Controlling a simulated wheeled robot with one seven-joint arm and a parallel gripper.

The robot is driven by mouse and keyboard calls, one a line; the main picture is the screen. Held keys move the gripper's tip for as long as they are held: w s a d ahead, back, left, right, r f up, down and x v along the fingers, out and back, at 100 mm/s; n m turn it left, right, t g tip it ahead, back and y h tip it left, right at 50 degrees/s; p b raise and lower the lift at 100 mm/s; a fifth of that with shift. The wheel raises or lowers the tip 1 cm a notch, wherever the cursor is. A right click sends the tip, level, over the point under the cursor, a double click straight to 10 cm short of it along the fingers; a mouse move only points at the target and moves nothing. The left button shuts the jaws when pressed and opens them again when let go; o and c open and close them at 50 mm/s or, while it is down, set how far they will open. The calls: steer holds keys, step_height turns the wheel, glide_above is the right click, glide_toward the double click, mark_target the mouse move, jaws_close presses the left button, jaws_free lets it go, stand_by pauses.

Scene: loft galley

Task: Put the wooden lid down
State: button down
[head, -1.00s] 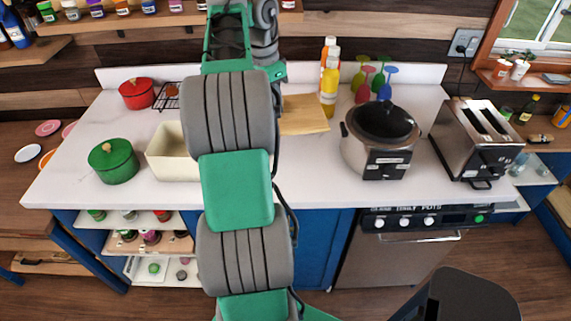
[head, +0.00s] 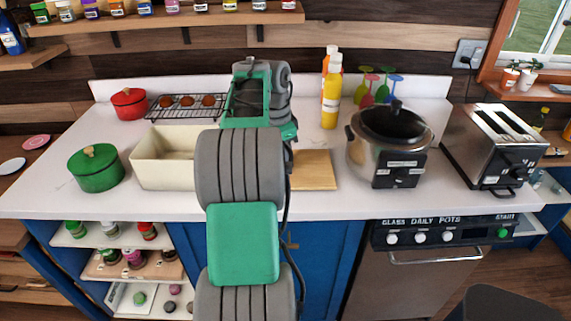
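The wooden lid (head: 315,170), a flat light-wood panel, shows just right of my arm, over the front part of the white counter. Its left part is hidden behind my arm. I cannot tell whether it rests on the counter or is held just above it. An open cream box (head: 163,178) stands to the left, its right end hidden by my arm. My gripper is hidden behind my own arm links, so its fingers and any hold on the lid do not show.
A green pot (head: 96,172) and a red pot (head: 130,103) stand at the left. A cooling rack (head: 187,112) with brown items is behind the box. A yellow bottle (head: 331,98), a slow cooker (head: 388,145) and a toaster (head: 490,150) stand to the right.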

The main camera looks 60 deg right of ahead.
steer(key=shift+f, duration=0.25)
steer(key=c, duration=1.2)
jaws_free()
steer(key=shift+c, duration=0.2)
steer(key=shift+r, duration=0.1)
